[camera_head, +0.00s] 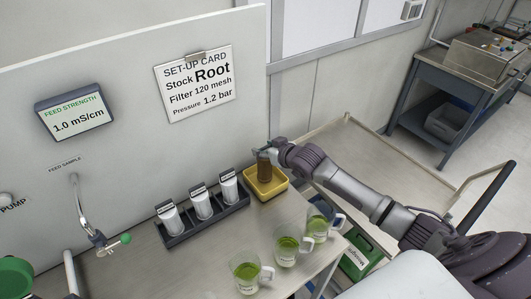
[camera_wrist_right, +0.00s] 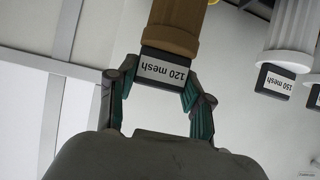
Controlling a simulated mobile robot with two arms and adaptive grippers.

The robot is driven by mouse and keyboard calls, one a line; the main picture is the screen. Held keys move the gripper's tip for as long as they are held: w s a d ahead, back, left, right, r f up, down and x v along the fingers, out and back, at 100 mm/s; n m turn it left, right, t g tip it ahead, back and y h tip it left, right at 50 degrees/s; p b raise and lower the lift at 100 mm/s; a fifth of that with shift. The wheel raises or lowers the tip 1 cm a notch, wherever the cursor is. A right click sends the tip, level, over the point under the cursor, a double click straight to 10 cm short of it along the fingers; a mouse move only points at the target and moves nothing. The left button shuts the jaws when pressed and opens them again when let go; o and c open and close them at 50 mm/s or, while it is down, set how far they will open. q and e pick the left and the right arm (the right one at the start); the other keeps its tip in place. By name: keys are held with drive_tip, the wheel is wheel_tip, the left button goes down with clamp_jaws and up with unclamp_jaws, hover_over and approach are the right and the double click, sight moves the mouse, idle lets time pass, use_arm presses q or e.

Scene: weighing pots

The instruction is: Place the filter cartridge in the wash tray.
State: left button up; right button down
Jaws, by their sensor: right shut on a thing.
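The filter cartridge (camera_head: 264,171) is brown with a dark cap labelled "120 mesh". It is upright at the yellow wash tray (camera_head: 277,189), its lower end within the tray's outline. I cannot tell whether it touches the tray floor. My right gripper (camera_head: 266,153) is shut on the cartridge's capped top end. In the right wrist view the cartridge (camera_wrist_right: 174,32) shows with its dark cap between the fingers (camera_wrist_right: 160,82). My left gripper is not in view.
A dark rack (camera_head: 207,226) left of the tray holds white cartridges; one (camera_wrist_right: 288,45) is labelled "150 mesh". Mugs of green liquid (camera_head: 286,252) stand near the table's front edge. A set-up card (camera_head: 197,84) reads "Filter 120 mesh". A tap (camera_head: 78,205) is at left.

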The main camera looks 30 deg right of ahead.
wheel_tip(320, 180, down, 2)
drive_tip(key=shift+f, duration=0.2)
drive_tip(key=shift+f, duration=0.1)
drive_tip(key=shift+c, duration=2.4)
unclamp_jaws()
drive_tip(key=v, duration=1.2)
drive_tip(key=shift+b, duration=0.45)
